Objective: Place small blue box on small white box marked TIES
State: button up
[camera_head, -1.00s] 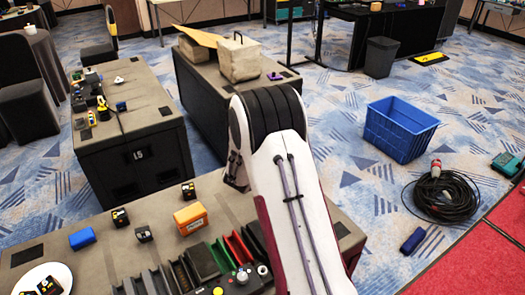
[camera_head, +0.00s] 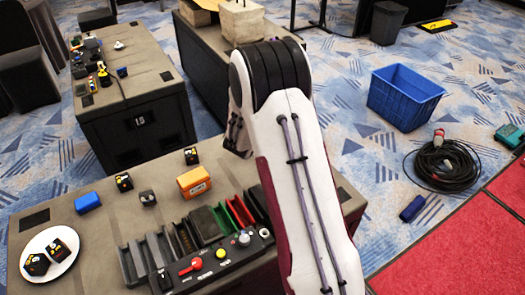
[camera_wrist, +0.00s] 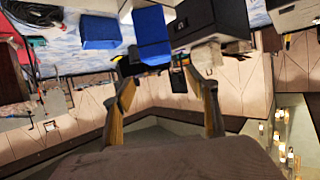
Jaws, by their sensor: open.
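A small blue box (camera_head: 87,202) lies on the near table (camera_head: 30,250), at its left side in the head view. I cannot make out a white box marked TIES in either view. My gripper (camera_wrist: 152,66) shows in the wrist view with its two fingers spread apart and nothing clearly held between them. A blue block-shaped thing (camera_wrist: 152,30) appears just beyond the fingertips; I cannot tell what it is or how far away. In the head view my arm hides the gripper.
The near table also bears an orange box (camera_head: 194,182), a white plate (camera_head: 62,272) with black cubes, a slotted rack (camera_head: 150,255) and a control panel (camera_head: 215,262). A blue crate (camera_head: 404,97) and coiled cable (camera_head: 445,165) are on the floor.

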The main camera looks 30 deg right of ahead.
jog(key=s+a+r+n+t+y, duration=0.1)
jog(key=a+r+y, duration=0.2)
jog(key=a+r, duration=0.3)
jog(key=s+a+r+n+y, duration=0.1)
jog(key=a+r+n+y, duration=0.1)
jog(key=a+r, duration=0.35)
jog(key=s+a+r+n+y, duration=0.2)
jog(key=s+a+r+y, duration=0.3)
jog(key=s+a, duration=0.45)
jog(key=s+a+n+g, duration=0.2)
jog(key=s, duration=1.3)
jog(key=s+a+n+g, duration=0.2)
jog(key=s+a+g, duration=0.1)
jog(key=s, duration=1.2)
jog(key=shift+s+r+h, duration=0.3)
jog(key=shift+r, duration=0.1)
